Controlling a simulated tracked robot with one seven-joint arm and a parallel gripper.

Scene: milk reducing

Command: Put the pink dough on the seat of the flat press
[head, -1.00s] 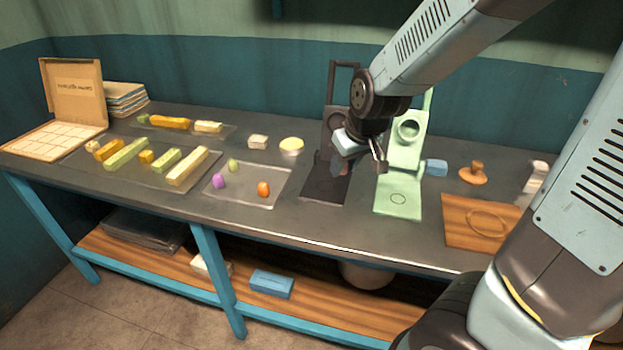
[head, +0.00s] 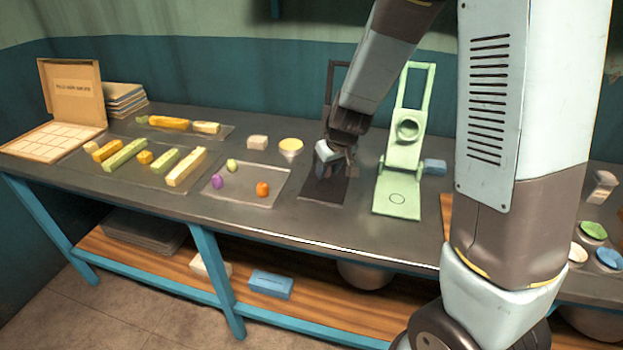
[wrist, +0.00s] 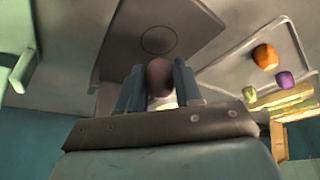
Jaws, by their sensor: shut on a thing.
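The pink dough (wrist: 159,78) is a small rounded lump, dull pink-brown in the wrist view. My gripper (wrist: 158,92) is shut on it, with a finger on each side. In the head view my gripper (head: 336,172) is over the dark press, and the dough cannot be made out there. The dark press has a flat base plate (head: 322,193) and a raised frame behind, partly hidden by my arm. In the wrist view a thin ring marks the bare seat (wrist: 158,40) beyond the dough. Contact between dough and plate cannot be told.
A pale green press (head: 398,190) stands close to the right, open. A tray (head: 240,199) with purple, orange and green lumps lies to the left. A yellow-topped dish (head: 291,146) stands behind the tray.

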